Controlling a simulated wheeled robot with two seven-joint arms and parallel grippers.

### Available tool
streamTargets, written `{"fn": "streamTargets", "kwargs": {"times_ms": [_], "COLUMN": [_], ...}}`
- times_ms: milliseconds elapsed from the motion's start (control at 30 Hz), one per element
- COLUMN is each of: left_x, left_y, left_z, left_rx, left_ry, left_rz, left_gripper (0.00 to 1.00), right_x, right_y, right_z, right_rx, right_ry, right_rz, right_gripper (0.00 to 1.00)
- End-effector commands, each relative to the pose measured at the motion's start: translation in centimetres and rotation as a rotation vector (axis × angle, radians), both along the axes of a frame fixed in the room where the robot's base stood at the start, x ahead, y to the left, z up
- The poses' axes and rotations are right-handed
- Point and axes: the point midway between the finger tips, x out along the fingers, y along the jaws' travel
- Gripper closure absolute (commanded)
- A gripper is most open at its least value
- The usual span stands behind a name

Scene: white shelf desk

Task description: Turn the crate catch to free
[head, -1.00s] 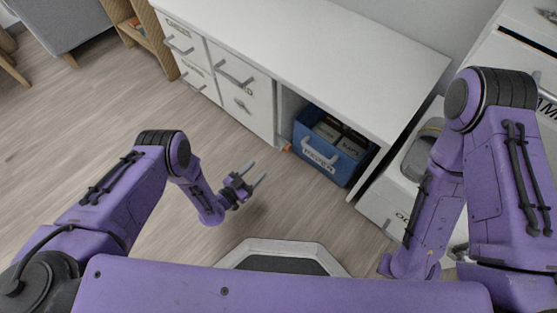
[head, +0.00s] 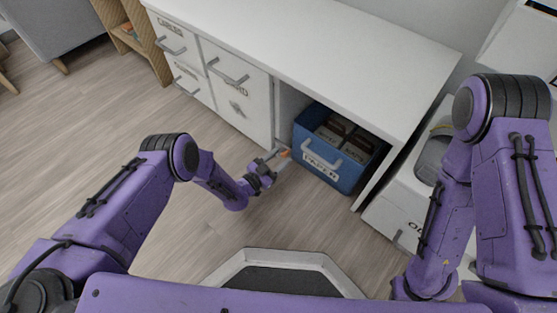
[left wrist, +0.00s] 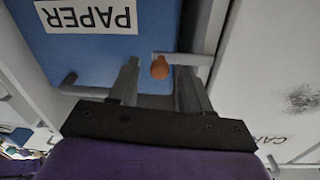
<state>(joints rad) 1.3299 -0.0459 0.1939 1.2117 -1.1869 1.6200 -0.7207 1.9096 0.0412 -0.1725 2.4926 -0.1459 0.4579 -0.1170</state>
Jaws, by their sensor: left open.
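The blue crate (head: 312,170), labelled PAPER, sits in the open bay under the white desk. The crate catch shows in the left wrist view as an orange knob (left wrist: 160,67) with a grey bar (left wrist: 192,59) running right from it. In the head view the orange tip (head: 285,153) is at the crate's left front edge, partly hidden by my fingers. My left gripper (head: 277,158) is open there. In the left wrist view its fingers (left wrist: 157,76) stand on either side of the knob; I cannot tell whether they touch it. My right gripper is out of view.
White drawers (head: 232,100) with grey handles stand left of the bay. A grey crate handle (head: 322,160) sticks out at the front. A white cabinet (head: 392,212) stands right of the bay. The wood floor (head: 120,115) on the left is clear.

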Motion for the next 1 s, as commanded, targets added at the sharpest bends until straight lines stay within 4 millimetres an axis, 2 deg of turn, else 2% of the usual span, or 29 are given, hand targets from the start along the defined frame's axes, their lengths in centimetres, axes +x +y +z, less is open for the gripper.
{"fn": "streamTargets", "kwargs": {"times_ms": [67,100,233,267,667,1000], "left_x": [0.0,0.0,0.0,0.0,0.0,0.1], "left_y": [0.0,0.0,0.0,0.0,0.0,0.3], "left_z": [0.0,0.0,0.0,0.0,0.3,1.8], "left_rx": [0.0,0.0,0.0,0.0,-0.038,-0.231], "left_ry": [0.0,0.0,0.0,0.0,0.029,0.169], "left_rz": [0.0,-0.001,-0.001,-0.001,-0.001,0.0], "left_gripper": [0.52,0.55,0.97,1.0,1.0,1.0], "right_x": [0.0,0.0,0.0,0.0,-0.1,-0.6], "right_y": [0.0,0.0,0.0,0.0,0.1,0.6], "right_z": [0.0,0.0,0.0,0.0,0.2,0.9], "right_rx": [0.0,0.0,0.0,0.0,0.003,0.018], "right_ry": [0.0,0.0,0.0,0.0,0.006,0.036], "right_rz": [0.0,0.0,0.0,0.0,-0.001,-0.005], "right_gripper": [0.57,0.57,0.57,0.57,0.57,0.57]}}
